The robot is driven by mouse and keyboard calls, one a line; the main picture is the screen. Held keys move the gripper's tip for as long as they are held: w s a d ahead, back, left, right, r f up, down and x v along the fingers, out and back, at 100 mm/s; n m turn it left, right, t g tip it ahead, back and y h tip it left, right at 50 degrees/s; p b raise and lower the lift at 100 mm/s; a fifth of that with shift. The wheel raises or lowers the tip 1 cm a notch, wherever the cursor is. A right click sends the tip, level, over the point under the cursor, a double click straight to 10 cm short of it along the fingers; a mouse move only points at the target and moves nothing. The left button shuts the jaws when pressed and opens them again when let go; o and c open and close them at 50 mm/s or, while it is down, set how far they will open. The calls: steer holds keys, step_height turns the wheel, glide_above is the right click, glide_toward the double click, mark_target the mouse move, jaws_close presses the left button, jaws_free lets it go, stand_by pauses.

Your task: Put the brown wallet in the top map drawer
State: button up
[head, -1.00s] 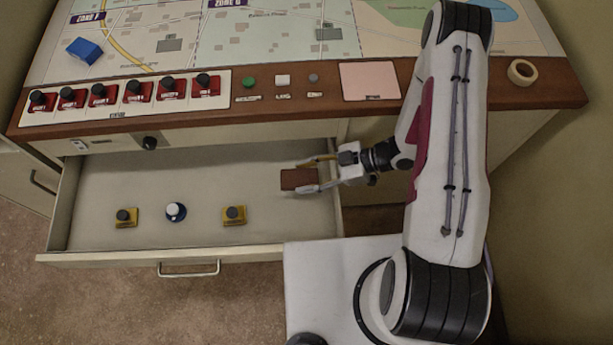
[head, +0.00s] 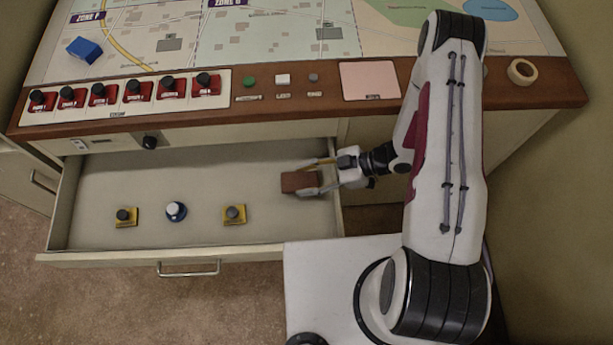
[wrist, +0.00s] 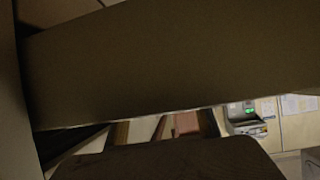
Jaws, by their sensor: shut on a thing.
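The brown wallet (head: 297,182) is held between the fingertips of my gripper (head: 308,179) in the head view. It is over the right part of the open top drawer (head: 200,153). The gripper is shut on the wallet, with one finger on its far side and one on its near side. I cannot tell if the wallet touches the drawer floor. The wrist view is dark and mostly filled by a large brownish surface, so it shows the grip poorly.
Two yellow-based knobs (head: 125,217) (head: 234,214) and a blue-and-white knob (head: 176,211) sit in the drawer's front half. The console edge with red switches (head: 138,92) overhangs the back. A tape roll (head: 521,72) and a blue block (head: 84,50) lie on top.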

steer(key=shift+f, duration=0.2)
steer(key=o, duration=1.2)
steer(key=shift+o, duration=0.2)
steer(key=shift+r, duration=0.15)
steer(key=shift+r, duration=0.45)
steer(key=shift+d+r, duration=0.15)
steer(key=shift+d, duration=0.1)
steer(key=v, duration=1.1)
steer(key=shift+d, duration=0.2)
steer(key=shift+r, duration=0.1)
